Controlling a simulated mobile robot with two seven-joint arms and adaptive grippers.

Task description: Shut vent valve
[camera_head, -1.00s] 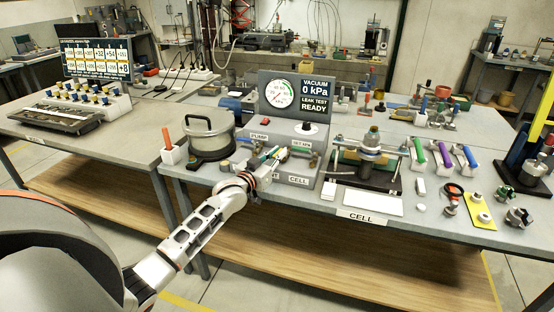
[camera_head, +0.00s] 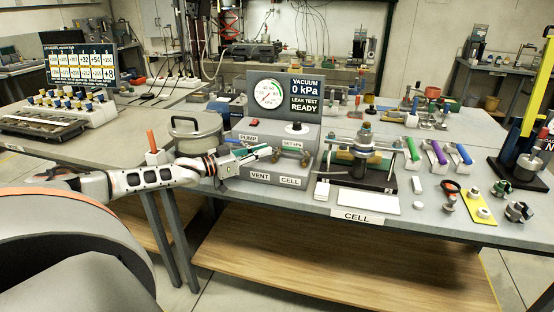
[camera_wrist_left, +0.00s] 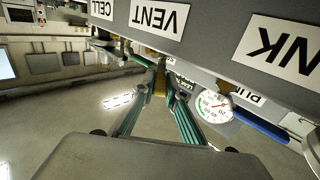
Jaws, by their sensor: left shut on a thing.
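The pump box (camera_head: 262,172) has a VENT label on its front, with a CELL label to its right. My left gripper (camera_head: 243,158) reaches in from the left at the VENT part. In the left wrist view, where the labels are upside down, its teal fingers (camera_wrist_left: 160,88) are closed around the brass-coloured vent valve (camera_wrist_left: 160,82) near the VENT label. The fingers hide much of this valve, so its handle angle is hard to tell. A green handle (camera_wrist_left: 140,60) shows just beyond the fingertips. My right gripper is not in view.
The gauge panel (camera_head: 283,93) reads 0 kPa, LEAK TEST READY. A steel pot (camera_head: 195,135) stands behind my left forearm. The clamped test cell (camera_head: 360,158) is to the right. A blue handle (camera_wrist_left: 262,126) is right of the fingers in the wrist view.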

